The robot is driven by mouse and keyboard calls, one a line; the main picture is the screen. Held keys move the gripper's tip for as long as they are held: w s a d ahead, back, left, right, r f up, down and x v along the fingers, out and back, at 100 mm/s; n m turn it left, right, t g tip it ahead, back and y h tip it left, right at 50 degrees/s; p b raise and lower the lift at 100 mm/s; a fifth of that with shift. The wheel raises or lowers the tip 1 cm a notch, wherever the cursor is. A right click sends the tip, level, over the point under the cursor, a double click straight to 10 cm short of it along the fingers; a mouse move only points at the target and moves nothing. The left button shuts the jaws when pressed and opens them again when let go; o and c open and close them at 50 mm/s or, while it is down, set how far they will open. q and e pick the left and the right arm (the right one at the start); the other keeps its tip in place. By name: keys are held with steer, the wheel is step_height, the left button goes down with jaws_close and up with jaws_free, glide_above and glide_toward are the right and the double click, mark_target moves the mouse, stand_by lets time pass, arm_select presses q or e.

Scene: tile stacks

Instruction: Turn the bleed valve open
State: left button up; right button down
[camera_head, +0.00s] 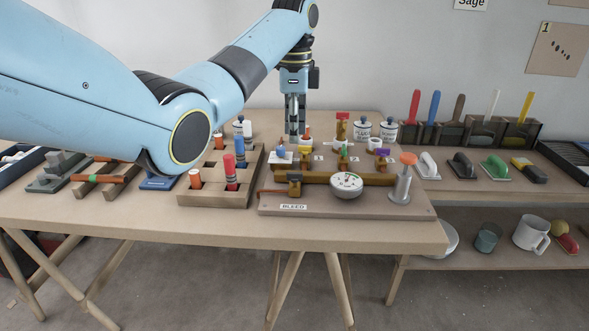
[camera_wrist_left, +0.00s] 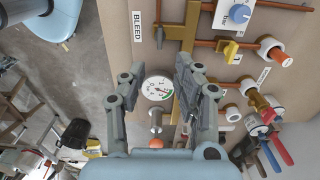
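The BLEED label (camera_head: 293,207) is on the front left of the wooden valve board (camera_head: 350,208). Just behind it a small valve (camera_head: 294,185) sits on a copper pipe. My left gripper (camera_head: 295,130) points down above the back left of the board, apart from the bleed valve. In the wrist view its fingers (camera_wrist_left: 155,72) are spread, with nothing seen held between them. My right gripper is not in view.
A round gauge (camera_head: 346,185) and a grey post with an orange cap (camera_head: 403,172) stand on the board. More valves and pipes crowd its back. A wooden block with coloured pegs (camera_head: 215,178) stands left. The board's front strip is clear.

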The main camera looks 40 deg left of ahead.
mark_target(294, 173)
arm_select(q)
step_height(294, 173, down, 10)
steer(key=shift+f+b, duration=0.15)
steer(key=shift+b, duration=0.3)
jaws_close()
